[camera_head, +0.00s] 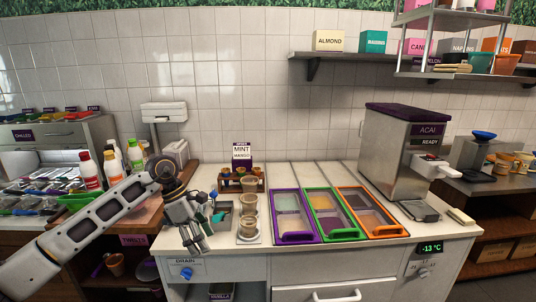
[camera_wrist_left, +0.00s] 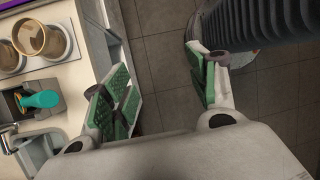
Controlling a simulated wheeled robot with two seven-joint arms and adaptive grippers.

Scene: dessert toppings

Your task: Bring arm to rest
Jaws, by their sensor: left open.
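My left arm (camera_head: 95,225) reaches in from the left in the head view. Its gripper (camera_head: 197,243) hangs at the front left edge of the white counter (camera_head: 340,254), above the drain panel. In the left wrist view the green-padded fingers (camera_wrist_left: 152,82) are spread apart with nothing between them, over the tiled floor beyond the counter edge. My right gripper is in neither view.
Stacked cups (camera_head: 249,208) stand just right of my left gripper; they also show in the wrist view (camera_wrist_left: 45,38). A teal-handled scoop (camera_wrist_left: 42,100) lies in a small bin. Purple, green and orange-framed bins and an acai machine (camera_head: 402,155) are farther right.

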